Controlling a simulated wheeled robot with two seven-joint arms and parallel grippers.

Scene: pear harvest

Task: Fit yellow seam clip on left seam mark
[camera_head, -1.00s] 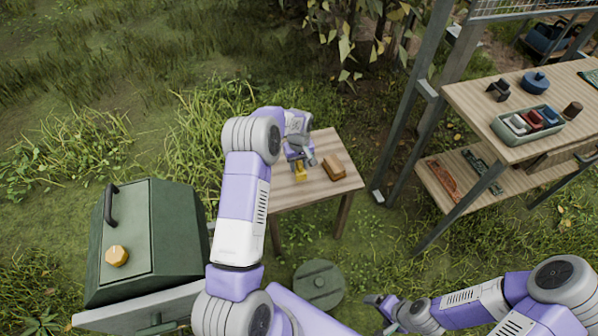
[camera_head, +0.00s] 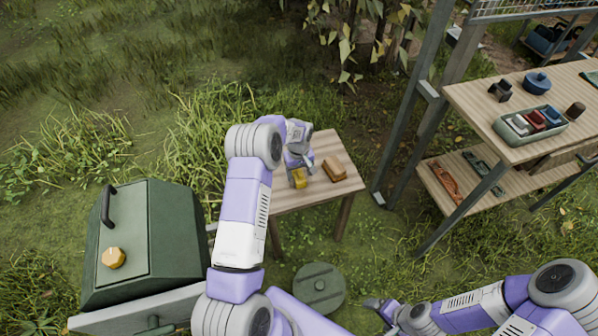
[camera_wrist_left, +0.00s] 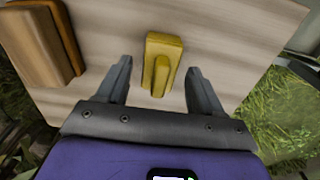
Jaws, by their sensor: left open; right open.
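The yellow seam clip (camera_head: 299,180) lies on the small wooden table (camera_head: 320,192), near its front left part. In the left wrist view the clip (camera_wrist_left: 163,52) shows as a flat yellow block with a raised rib. My left gripper (camera_wrist_left: 160,68) is open, with one finger on each side of the clip and gaps on both sides. In the head view my left gripper (camera_head: 300,163) is over the clip. My right gripper (camera_head: 376,309) is open and empty, low in the picture, away from the table. I cannot make out the left seam mark.
A brown block (camera_head: 334,169) lies right of the clip on the table. A round green lid (camera_head: 319,288) is on the grass. A shelf at the right bears a tray (camera_head: 553,131) of coloured pieces.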

